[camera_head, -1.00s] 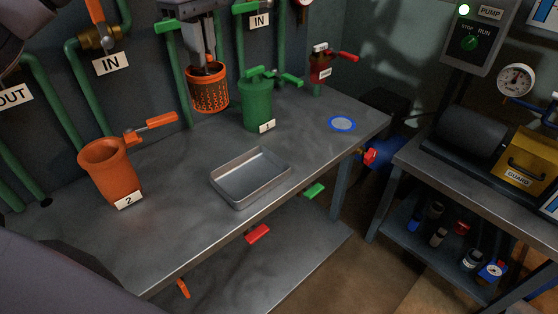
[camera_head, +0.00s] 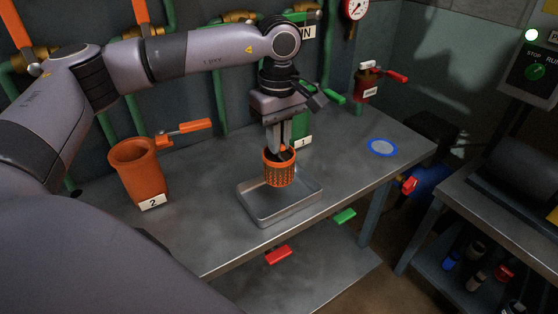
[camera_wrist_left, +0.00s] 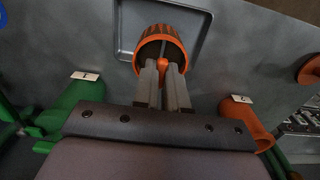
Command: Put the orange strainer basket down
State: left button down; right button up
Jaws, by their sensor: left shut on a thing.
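The orange strainer basket (camera_head: 279,169) hangs upright from my left gripper (camera_head: 281,146), which is shut on it near its top. In the head view it shows in front of the grey metal tray (camera_head: 262,218), over its back part; the gap below it is hard to judge. In the left wrist view the basket (camera_wrist_left: 162,46) is between the fingertips of my left gripper (camera_wrist_left: 163,68), with the tray (camera_wrist_left: 204,20) beyond it. My right gripper is not in view.
An open orange housing (camera_head: 137,170) labelled 2 stands left of the tray. A green housing (camera_head: 302,133) labelled 1 is mostly hidden behind my left gripper. A blue-rimmed disc (camera_head: 382,148) lies at the right. The front left bench top is clear.

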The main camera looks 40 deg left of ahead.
aim_at(279, 159)
pick_arm(q)
jog(key=shift+f, duration=2.95)
jog(key=shift+f, duration=0.15)
jog(key=c, duration=1.2)
grip_release()
jog(key=shift+r, duration=0.4)
notch_tip(279, 159, up, 12)
jog(key=shift+f, duration=0.2)
